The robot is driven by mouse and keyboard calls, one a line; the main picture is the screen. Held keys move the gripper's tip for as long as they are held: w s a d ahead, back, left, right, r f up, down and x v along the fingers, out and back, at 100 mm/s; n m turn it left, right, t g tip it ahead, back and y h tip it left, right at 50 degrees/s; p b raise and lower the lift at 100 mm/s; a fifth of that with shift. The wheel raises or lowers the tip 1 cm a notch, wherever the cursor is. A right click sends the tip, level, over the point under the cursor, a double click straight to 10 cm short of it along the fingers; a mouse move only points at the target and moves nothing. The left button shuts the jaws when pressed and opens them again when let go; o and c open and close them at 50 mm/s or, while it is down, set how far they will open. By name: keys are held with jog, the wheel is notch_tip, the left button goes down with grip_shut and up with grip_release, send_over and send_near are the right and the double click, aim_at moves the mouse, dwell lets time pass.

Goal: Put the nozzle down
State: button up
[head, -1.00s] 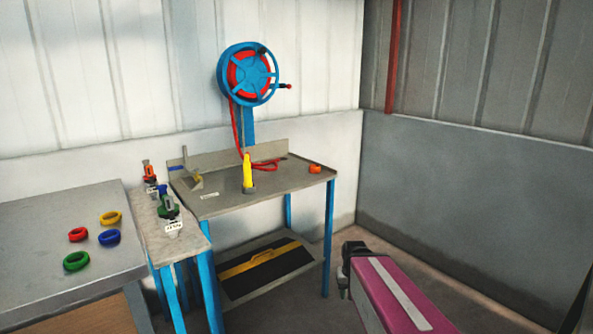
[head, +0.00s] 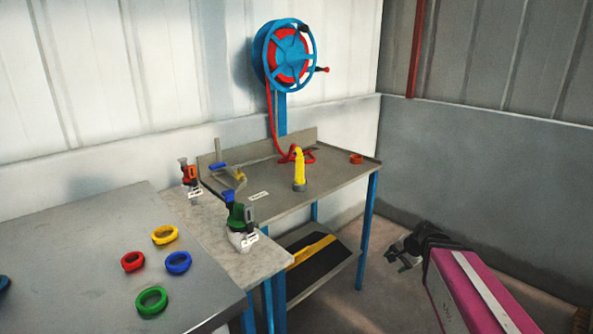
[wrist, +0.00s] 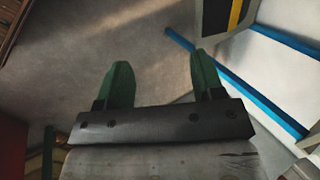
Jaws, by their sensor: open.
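The yellow nozzle (head: 299,167) stands upright in a small grey base on the grey-topped, blue-legged table (head: 325,185). It is close to the loose red hose (head: 272,115), which hangs from the blue and red reel; whether they are joined is not clear. My gripper (head: 395,263) is at the lower right in the head view, in front of and to the right of the table, well apart from the nozzle. In the wrist view its two green fingers (wrist: 160,62) are spread with nothing between them. The nozzle is not in the wrist view.
The reel (head: 288,57) is mounted above the table's back. An orange ring (head: 356,158) lies at its right end. Green (head: 240,222) and red (head: 190,175) valve-like devices stand on a side bench. Several coloured rings lie on the left table (head: 90,260).

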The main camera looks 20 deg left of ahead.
jog(key=w+a+r+m+t+y, duration=0.1)
jog(key=w+a+r+m+y, duration=0.15)
jog(key=a+r, duration=0.45)
jog(key=w+a+r+m+t+y, duration=0.1)
jog(key=w+a+r+m+y, duration=0.2)
jog(key=a, duration=0.6)
jog(key=m+t+y, duration=0.2)
jog(key=m+y, duration=0.4)
jog(key=m, duration=0.5)
send_near(297, 164)
jog(key=w+f, duration=0.2)
jog(key=shift+w+a+r, duration=0.2)
jog(key=shift+a+r, duration=0.05)
jog(key=shift+r, duration=0.1)
jog(key=x, duration=0.4)
jog(key=shift+w+a, duration=0.1)
jog(key=shift+a, duration=0.1)
jog(key=shift+s+x, duration=0.15)
jog(key=shift+x, duration=1.3)
jog(key=shift+s+x, duration=0.1)
jog(key=shift+x, duration=1.35)
jog(key=shift+r, duration=0.15)
grip_shut()
